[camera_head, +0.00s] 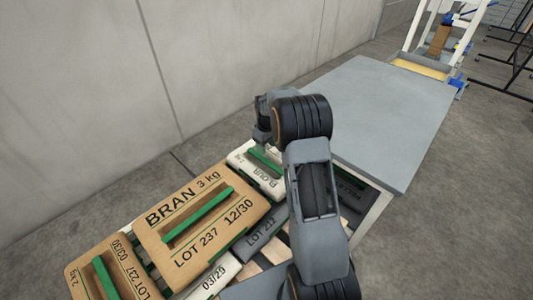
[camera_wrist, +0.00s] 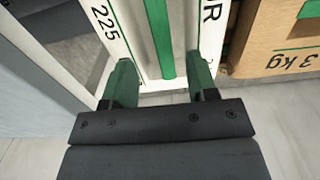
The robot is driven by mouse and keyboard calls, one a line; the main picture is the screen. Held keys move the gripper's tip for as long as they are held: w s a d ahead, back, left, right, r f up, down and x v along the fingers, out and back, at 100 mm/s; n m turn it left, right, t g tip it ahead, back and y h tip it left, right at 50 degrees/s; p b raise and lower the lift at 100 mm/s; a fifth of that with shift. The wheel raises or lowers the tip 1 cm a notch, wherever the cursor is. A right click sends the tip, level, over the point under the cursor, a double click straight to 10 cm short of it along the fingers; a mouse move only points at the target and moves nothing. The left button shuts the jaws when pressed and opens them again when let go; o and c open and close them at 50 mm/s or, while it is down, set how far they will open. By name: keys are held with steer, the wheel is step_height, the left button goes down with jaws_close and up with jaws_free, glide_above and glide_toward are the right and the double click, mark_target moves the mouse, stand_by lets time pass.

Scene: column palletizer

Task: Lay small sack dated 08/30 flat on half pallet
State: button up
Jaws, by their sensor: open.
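My gripper (camera_wrist: 161,84) is open, its green fingertips apart over a white flour sack (camera_wrist: 147,42) with a green strip down its middle. The strip runs between the fingers; I cannot tell whether they touch the sack. In the head view my gripper (camera_head: 262,138) is above the same white sack (camera_head: 245,157), marked FLOUR, at the far end of the pile. Its date is not readable; part of its lot, 225, shows in the wrist view. Wooden pallet slats (camera_head: 276,250) show between the sacks. No sack clearly reads 08/30.
A large brown BRAN sack (camera_head: 190,243) dated 12/30 lies beside a smaller brown sack (camera_head: 128,269), whose date looks like 03/30. A dark grey sack (camera_head: 258,240) lies nearby. A bare grey table (camera_head: 380,110) stands right; a wall (camera_head: 80,90) runs along the left.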

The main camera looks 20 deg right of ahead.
steer(key=s+a+r+m, duration=0.1)
steer(key=s+a+r, duration=0.15)
steer(key=r, duration=0.25)
steer(key=s+a+r, duration=0.2)
steer(key=s+r, duration=0.1)
steer(key=r, duration=0.3)
steer(key=s+a+r+m+t, duration=0.1)
steer(key=s+a, duration=0.2)
steer(key=s, duration=0.7)
steer(key=s+a+r+m+t, duration=0.1)
steer(key=s+a+m+t, duration=0.1)
steer(key=s, duration=0.8)
steer(key=shift+s+a+r+m, duration=0.25)
steer(key=shift+s+a+m, duration=0.1)
steer(key=shift+a, duration=0.5)
steer(key=shift+r, duration=0.1)
step_height(320, 180, up, 16)
steer(key=p, duration=1.5)
steer(key=shift+a+t, duration=0.3)
steer(key=shift+a, duration=0.1)
